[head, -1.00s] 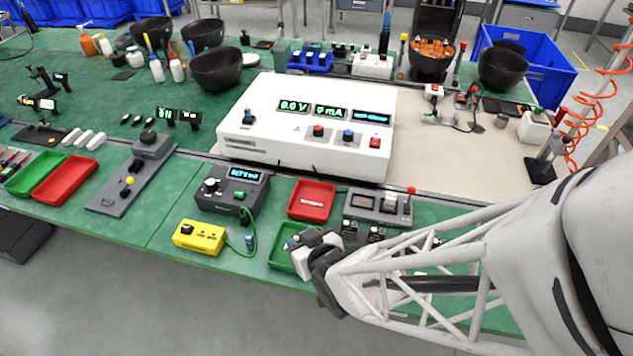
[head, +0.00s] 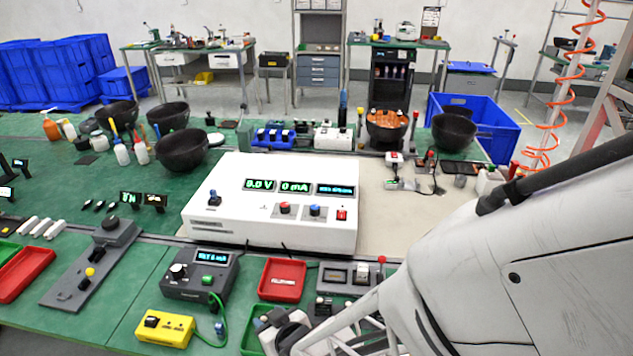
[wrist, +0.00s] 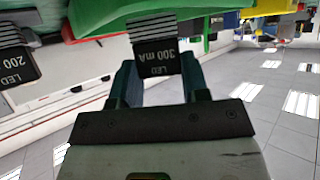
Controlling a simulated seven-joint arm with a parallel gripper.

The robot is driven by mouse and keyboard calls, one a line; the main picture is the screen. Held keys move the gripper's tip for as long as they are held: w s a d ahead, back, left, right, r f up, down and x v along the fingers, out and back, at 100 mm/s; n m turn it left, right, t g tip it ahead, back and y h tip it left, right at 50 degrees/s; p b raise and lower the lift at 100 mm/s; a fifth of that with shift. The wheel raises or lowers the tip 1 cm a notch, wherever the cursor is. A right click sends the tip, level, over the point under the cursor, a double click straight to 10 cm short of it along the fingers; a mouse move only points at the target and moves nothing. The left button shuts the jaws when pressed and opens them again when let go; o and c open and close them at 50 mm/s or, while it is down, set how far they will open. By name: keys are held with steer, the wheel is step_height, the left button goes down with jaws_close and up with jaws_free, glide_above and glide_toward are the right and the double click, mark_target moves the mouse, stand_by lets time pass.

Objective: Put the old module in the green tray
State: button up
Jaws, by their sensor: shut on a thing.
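My gripper (wrist: 160,78) is shut on a black module (wrist: 157,58) marked "LED 300 mA", seen in the wrist view between the two dark teal fingers. A bright green surface (wrist: 95,15), which looks like the green tray, lies just beyond the module; I cannot tell whether they touch. In the head view the green tray (head: 249,342) shows as a sliver at the bottom edge, mostly hidden by my gripper and arm. The held module cannot be made out there. Another black module (wrist: 18,67), marked "LED 200", is at the left of the wrist view.
A red tray (head: 282,279) lies behind the green tray. A grey fixture with a red-knobbed lever (head: 382,262) stands to its right, partly behind my arm. A yellow box (head: 165,328) with a green cable and a grey meter (head: 200,272) are at left.

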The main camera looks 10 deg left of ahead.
steer(key=shift+f, duration=0.7)
steer(key=shift+f, duration=0.1)
steer(key=o, duration=0.9)
steer(key=shift+v, duration=6.05)
